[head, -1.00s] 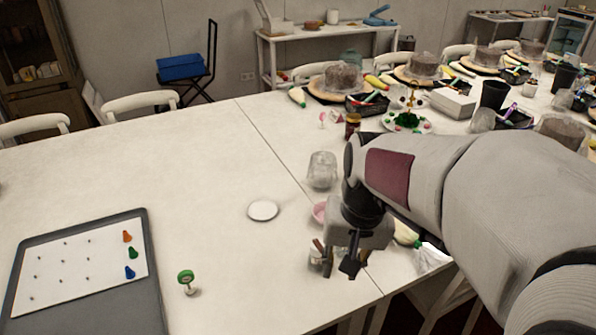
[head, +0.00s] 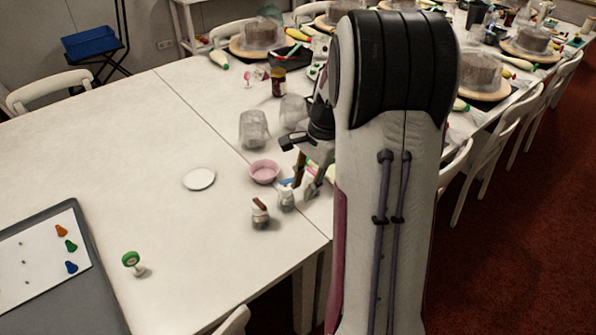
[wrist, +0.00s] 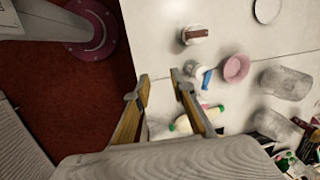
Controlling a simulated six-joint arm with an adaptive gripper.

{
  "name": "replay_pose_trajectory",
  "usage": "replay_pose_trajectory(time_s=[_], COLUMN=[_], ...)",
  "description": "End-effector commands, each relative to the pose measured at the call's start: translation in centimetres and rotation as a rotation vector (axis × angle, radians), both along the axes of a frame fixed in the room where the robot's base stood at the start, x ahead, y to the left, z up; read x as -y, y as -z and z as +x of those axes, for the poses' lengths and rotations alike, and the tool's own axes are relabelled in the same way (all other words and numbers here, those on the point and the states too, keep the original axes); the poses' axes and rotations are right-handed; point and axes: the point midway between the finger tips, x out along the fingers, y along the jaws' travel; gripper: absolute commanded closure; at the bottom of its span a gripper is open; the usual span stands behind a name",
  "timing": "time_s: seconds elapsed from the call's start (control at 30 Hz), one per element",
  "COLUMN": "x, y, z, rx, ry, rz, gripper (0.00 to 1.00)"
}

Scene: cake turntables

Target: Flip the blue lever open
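A small pale jar (head: 286,200) with a blue lever (head: 286,182) on its top stands near the table's front edge. Whether the lever is up or down is hard to tell. My gripper (head: 302,166) is close to this jar, partly hidden by my arm. In the wrist view my gripper (wrist: 160,86) is open, with nothing between its fingers.
A similar jar with a brown lever (head: 260,212) stands left of the blue one. A pink bowl (head: 264,172) and clear upturned containers (head: 254,130) stand behind. A green-topped item (head: 132,260) and grey tray (head: 95,290) are at left. The left table is mostly clear.

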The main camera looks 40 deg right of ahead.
Motion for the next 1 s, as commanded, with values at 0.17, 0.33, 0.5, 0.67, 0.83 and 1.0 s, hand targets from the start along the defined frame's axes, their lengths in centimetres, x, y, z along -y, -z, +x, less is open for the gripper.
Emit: replay_pose_trajectory(time_s=[0.17, 0.33, 0.5, 0.67, 0.83, 1.0], x=[3.3, 6.1, 7.9, 8.9, 9.3, 9.2], y=[2.3, 3.9, 4.3, 2.8, 2.0, 2.0], z=[1.8, 3.8, 6.1, 8.3, 9.3, 9.4], rx=[-0.013, -0.018, -0.010, 0.017, 0.015, -0.003], ry=[0.238, 0.483, 0.703, 0.890, 1.059, 1.154], rz=[0.063, 0.127, 0.186, 0.238, 0.292, 0.320], gripper=[0.76, 0.76, 0.76, 0.76, 0.76, 0.76])
